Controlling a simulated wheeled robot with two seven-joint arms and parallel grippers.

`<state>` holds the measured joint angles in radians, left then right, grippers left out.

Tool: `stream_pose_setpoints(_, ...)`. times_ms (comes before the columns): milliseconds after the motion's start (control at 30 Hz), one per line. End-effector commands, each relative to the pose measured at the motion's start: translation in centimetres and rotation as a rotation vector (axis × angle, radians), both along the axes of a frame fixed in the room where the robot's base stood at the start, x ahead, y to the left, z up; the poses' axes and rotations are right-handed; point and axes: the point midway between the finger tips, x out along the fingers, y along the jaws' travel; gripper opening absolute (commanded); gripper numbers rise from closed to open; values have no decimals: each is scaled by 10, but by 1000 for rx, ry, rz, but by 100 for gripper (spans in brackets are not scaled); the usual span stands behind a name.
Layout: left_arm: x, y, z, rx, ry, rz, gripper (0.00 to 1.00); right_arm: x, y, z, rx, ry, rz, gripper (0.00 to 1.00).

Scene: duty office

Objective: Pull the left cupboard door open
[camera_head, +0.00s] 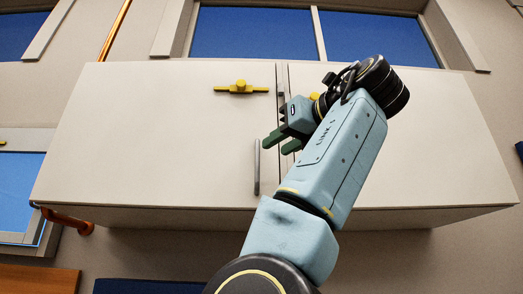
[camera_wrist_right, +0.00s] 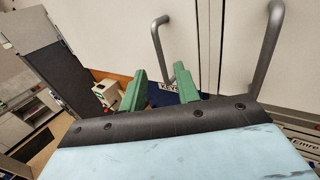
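The white left cupboard door (camera_head: 150,135) looks shut in the head view. Its grey vertical bar handle (camera_head: 257,167) is near the door's right edge, and a bar handle (camera_wrist_right: 156,45) also shows in the right wrist view. My right gripper (camera_head: 268,144) has green fingers pointing left, with their tips just right of this handle. In the right wrist view the fingers (camera_wrist_right: 161,70) are apart, with the lower end of the bar showing between them. I cannot tell whether they touch it. My left gripper is out of view.
The right cupboard door (camera_head: 440,140) looks shut; my right arm covers part of it. Its bar handle (camera_wrist_right: 268,50) stands close to my right gripper. A yellow latch (camera_head: 241,88) sits on the left door's upper part. An orange rail (camera_head: 68,219) is at lower left.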

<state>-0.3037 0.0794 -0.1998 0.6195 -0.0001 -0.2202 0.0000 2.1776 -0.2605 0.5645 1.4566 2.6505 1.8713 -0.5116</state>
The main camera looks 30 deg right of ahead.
Motion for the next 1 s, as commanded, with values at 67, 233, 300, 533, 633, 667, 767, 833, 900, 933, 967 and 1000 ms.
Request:
stream_pose_setpoints(67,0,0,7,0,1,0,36,19,0,1,1,5,-1,32)
stream_pose_setpoints(233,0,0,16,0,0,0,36,47,1,1,0,4,-2,32)
stream_pose_setpoints(300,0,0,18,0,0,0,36,55,2,1,0,2,-2,32)
stream_pose_setpoints(533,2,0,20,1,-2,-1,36,67,2,0,1,0,-2,32)
stream_pose_setpoints(633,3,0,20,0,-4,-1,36,68,2,0,1,0,-2,32)
stream_pose_setpoints(667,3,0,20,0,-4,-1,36,68,2,0,1,0,-2,32)
stream_pose_setpoints(767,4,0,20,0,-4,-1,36,68,2,0,1,0,-2,32)
stream_pose_setpoints(833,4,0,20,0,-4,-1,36,68,2,0,1,0,-2,22)
stream_pose_setpoints(900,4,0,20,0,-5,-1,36,67,2,0,1,0,-2,13)
stream_pose_setpoints(933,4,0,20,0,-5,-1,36,67,2,0,1,0,-2,9)
stream_pose_setpoints(967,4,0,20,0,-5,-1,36,67,2,0,1,0,-2,5)
stream_pose_setpoints(1000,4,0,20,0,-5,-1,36,67,2,0,1,0,-2,0)
